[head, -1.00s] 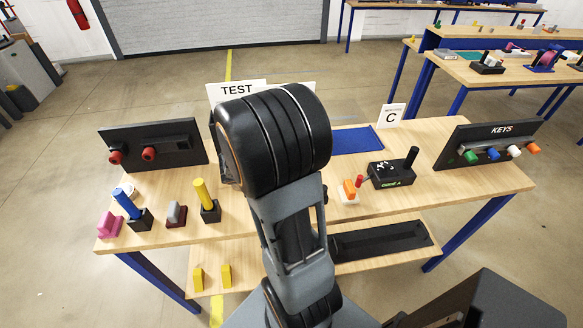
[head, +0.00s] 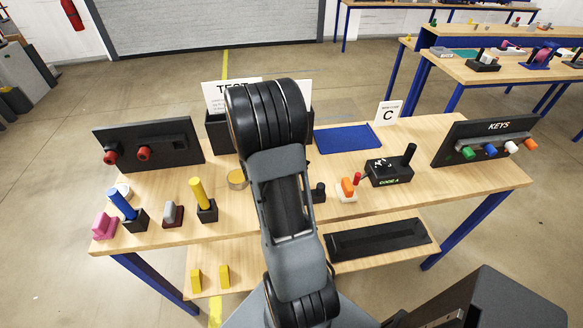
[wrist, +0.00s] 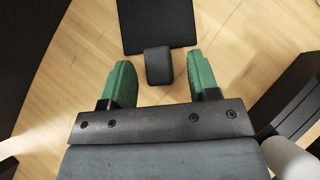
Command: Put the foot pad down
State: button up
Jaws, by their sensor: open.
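My gripper (wrist: 161,85) shows in the wrist view, its two green fingers spread apart. A dark block (wrist: 158,66) lies between the fingertips, with a visible gap on each side. It meets a flat dark plate (wrist: 157,25) at the top of the view; together they look like the foot pad, though I cannot be sure. Light wooden tabletop shows around the plate. In the head view my arm hides the gripper and the middle of the table (head: 455,178). A small dark piece (head: 318,191) shows just right of my arm; I cannot tell what it is.
A black box (head: 388,172) with a lever and a blue mat (head: 346,139) are right of my arm. A KEYS panel (head: 488,140) stands at the right end. A panel with red knobs (head: 148,144) and several coloured pieces, including a yellow peg (head: 198,194), are on the left.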

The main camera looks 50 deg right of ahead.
grip_shut()
dwell(0.5)
